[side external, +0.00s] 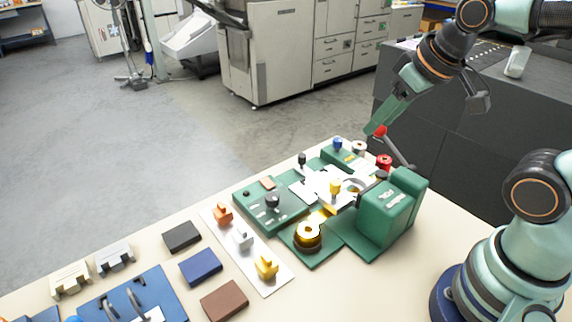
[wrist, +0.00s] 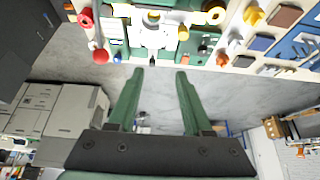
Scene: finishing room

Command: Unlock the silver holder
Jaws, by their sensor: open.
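A silver piece with a raised grip (side external: 243,236) stands on a white strip, between a copper one and a gold one. Silvery-white parts (side external: 318,183) also lie in the middle of the green press (side external: 398,212), around a yellow knob (side external: 335,187); in the wrist view this silvery part (wrist: 150,36) is at top centre. I cannot tell which is the silver holder or see its lock. My gripper (side external: 374,130) is high behind the press, near the red lever knob (side external: 380,131) in the picture. In the wrist view its green fingers (wrist: 160,72) are apart with nothing between them.
The red-knobbed lever stands up from the press; its knob also shows in the wrist view (wrist: 100,56). A green box with a black knob (side external: 272,200), a gold roll (side external: 308,234) and coloured blocks (side external: 200,267) crowd the table.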

